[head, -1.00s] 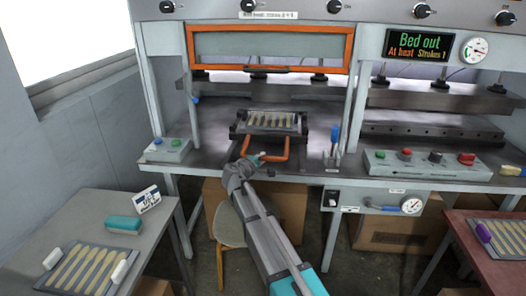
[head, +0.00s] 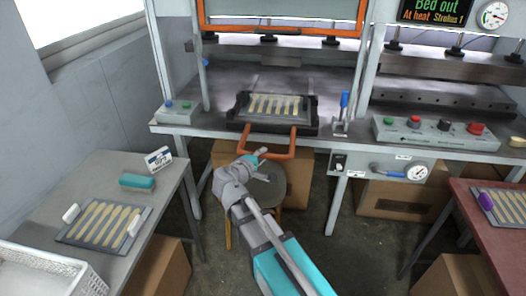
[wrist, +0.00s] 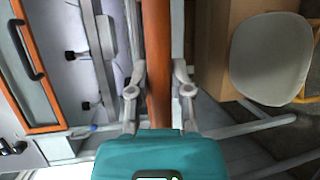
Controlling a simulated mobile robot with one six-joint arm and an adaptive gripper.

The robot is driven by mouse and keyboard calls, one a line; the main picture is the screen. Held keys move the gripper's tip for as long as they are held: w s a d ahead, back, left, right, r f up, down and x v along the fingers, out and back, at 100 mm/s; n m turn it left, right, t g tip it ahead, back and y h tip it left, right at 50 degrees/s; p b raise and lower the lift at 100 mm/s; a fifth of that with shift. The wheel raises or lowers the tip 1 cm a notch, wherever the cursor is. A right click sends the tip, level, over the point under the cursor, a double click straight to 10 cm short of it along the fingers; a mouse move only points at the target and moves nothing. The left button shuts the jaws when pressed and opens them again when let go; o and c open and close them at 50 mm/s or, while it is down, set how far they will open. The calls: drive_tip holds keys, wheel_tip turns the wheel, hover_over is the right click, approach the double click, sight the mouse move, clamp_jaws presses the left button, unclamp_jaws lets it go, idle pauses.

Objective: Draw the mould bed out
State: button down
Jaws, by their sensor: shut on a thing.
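The mould bed (head: 314,126) is a dark carriage at the front edge of the press table, clear of the press opening in the head view. It bears a grey plate with several pale wooden spoon shapes (head: 275,105). An orange U-shaped handle (head: 293,144) sticks out from its front, past the table edge. My gripper (head: 262,157) is at the handle's front bar. In the wrist view, the fingers of my gripper (wrist: 159,95) are shut on the orange bar (wrist: 158,60), one on each side.
A blue-knobbed lever (head: 344,100) stands right of the bed. A button box (head: 178,112) is to the left and a control panel (head: 437,133) to the right. A round stool (head: 270,185) stands below the handle. The display (head: 432,12) reads "Bed out", "At heat".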

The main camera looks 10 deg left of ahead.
drive_tip(key=shift+s, duration=0.1)
drive_tip(key=c, duration=0.5)
unclamp_jaws()
drive_tip(key=shift+c, duration=0.2)
